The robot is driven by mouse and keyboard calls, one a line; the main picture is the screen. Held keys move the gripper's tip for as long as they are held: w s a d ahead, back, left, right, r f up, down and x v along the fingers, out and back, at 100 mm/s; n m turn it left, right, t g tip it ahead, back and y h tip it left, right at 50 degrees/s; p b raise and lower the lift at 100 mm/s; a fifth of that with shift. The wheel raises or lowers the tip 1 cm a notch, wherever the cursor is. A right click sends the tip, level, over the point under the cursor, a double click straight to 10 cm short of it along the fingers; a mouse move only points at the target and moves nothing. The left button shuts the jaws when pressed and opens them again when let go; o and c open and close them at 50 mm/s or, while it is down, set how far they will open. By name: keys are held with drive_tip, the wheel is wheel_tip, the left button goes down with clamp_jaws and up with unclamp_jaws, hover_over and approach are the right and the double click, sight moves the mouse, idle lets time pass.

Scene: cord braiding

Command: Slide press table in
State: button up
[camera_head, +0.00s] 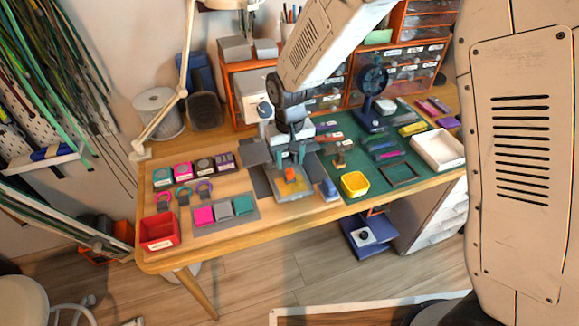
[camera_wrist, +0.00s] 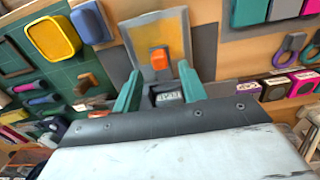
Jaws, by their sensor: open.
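The press table (camera_head: 296,191) is a flat plate with a yellow surface and a grey edge, near the front middle of the wooden table. An orange block (camera_head: 291,174) stands on it. In the wrist view the plate (camera_wrist: 150,22) reaches away from my gripper, with the orange block (camera_wrist: 159,59) at its near part. My gripper (camera_head: 290,160) has two teal fingers, spread apart. In the wrist view the gripper (camera_wrist: 158,70) has its fingertips on either side of the orange block; contact cannot be told. My arm hides part of the press.
A blue block (camera_head: 329,190) and a yellow bin (camera_head: 355,184) stand close on the right. Pink, grey and teal pads (camera_head: 223,209) lie on the left, with a red bin (camera_head: 160,231) beyond. The strip at the table's front edge is mostly clear.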

sight(290, 169)
drive_tip(key=shift+r, duration=1.45)
drive_tip(key=shift+d+r, duration=0.15)
drive_tip(key=shift+r, duration=0.6)
wheel_tip(290, 169, down, 8)
drive_tip(key=shift+r, duration=0.1)
clamp_jaws()
